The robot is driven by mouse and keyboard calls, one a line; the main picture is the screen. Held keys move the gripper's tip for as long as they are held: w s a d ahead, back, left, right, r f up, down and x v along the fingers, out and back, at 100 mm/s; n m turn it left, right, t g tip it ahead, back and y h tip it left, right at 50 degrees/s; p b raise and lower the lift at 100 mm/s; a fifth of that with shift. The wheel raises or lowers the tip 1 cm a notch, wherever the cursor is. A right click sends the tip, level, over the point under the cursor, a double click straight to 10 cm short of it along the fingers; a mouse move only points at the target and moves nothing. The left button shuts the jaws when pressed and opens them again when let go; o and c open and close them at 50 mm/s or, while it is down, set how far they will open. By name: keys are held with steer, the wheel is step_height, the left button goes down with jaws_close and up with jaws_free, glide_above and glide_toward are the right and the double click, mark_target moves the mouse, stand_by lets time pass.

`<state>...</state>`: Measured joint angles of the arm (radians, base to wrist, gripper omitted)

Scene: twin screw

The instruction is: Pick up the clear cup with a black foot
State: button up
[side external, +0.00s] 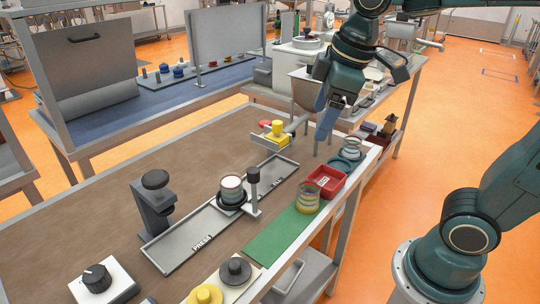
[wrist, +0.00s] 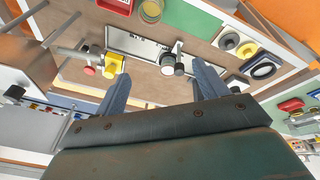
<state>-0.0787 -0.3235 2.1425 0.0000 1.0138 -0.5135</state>
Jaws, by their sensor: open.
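A cup with a pale, see-through-looking body and a black foot (side external: 231,188) stands upright in the long grey tray (side external: 188,240), beside a post with a black knob (side external: 253,176). In the wrist view the cup (wrist: 168,62) shows small, between and beyond the fingertips. My gripper (side external: 325,126) is high above the far right part of the table, well apart from the cup. Its two blue fingers (wrist: 162,82) are spread wide with nothing between them.
A striped cup (side external: 307,197) stands on the green mat (side external: 284,237). Nearby are a red bin (side external: 326,181) and another cup (side external: 352,146) on a teal ring. The brown tabletop is bare at left.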

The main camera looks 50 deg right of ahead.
steer(key=w+a+f+n+g, duration=0.1)
steer(key=w+a+n, duration=0.15)
steer(key=w, duration=0.25)
steer(key=w+a+f+n+g, duration=0.1)
steer(key=w+n, duration=0.3)
steer(key=w, duration=0.2)
steer(key=n+g, duration=0.2)
steer(key=n, duration=0.3)
glide_above(231, 184)
steer(key=s+a, duration=0.2)
step_height(231, 184, down, 6)
steer(key=r, duration=0.1)
steer(key=shift+w+d+f, duration=0.15)
steer(key=shift+d+f, duration=0.05)
steer(key=shift+f, duration=0.05)
steer(key=shift+f, duration=4.35)
steer(key=shift+f, duration=0.1)
steer(key=shift+f, duration=2.5)
steer(key=shift+c, duration=0.4)
